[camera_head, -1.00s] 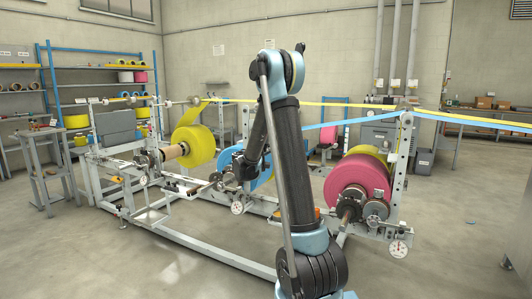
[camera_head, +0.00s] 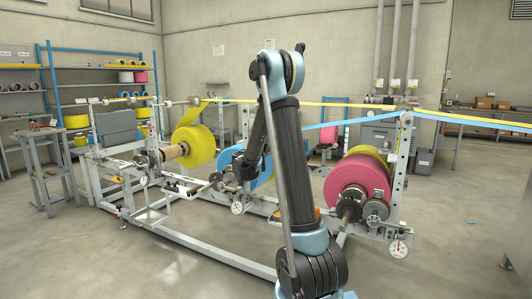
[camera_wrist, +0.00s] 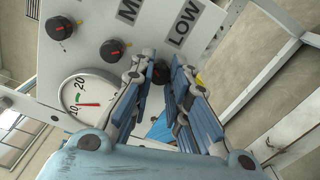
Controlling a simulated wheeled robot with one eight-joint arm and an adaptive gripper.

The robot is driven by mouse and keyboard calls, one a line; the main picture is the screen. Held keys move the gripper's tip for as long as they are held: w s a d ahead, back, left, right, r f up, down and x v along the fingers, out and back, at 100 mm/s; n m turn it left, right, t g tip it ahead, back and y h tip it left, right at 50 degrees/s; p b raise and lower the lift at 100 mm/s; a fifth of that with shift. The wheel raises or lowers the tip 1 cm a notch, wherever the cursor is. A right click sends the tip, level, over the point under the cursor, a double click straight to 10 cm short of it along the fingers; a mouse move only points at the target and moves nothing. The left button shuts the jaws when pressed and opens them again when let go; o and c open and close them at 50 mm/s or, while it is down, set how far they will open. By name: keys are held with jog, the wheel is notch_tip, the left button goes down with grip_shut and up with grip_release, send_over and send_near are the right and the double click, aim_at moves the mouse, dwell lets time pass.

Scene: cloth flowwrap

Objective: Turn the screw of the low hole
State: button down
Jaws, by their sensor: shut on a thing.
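In the wrist view, my gripper (camera_wrist: 164,65) reaches down to a pale grey panel (camera_wrist: 92,40). Its two blue-padded fingers are closed around a small dark knob-like screw (camera_wrist: 162,75) just below the LOW label (camera_wrist: 184,22). The fingers hide most of the screw, and its turn angle cannot be told. A second label beginning with M (camera_wrist: 129,10) sits left of LOW.
A round gauge (camera_wrist: 88,92) and two black knobs with red marks (camera_wrist: 113,48) (camera_wrist: 61,28) sit left of the fingers. In the head view, a yellow roll (camera_head: 194,146), a blue roll (camera_head: 262,172) and a pink roll (camera_head: 358,185) hang on the machine frame. Open floor lies in front.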

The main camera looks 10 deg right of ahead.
jog(key=n, duration=0.5)
jog(key=shift+w+a+f, duration=0.1)
jog(key=shift+a, duration=0.15)
jog(key=shift+n, duration=0.4)
jog(key=c, duration=1.5)
grip_release()
jog(key=shift+w+f, duration=0.1)
jog(key=shift+d, duration=0.1)
jog(key=shift+s, duration=0.2)
jog(key=v, duration=1.1)
jog(key=shift+s+a, duration=0.25)
jog(key=shift+a, duration=0.05)
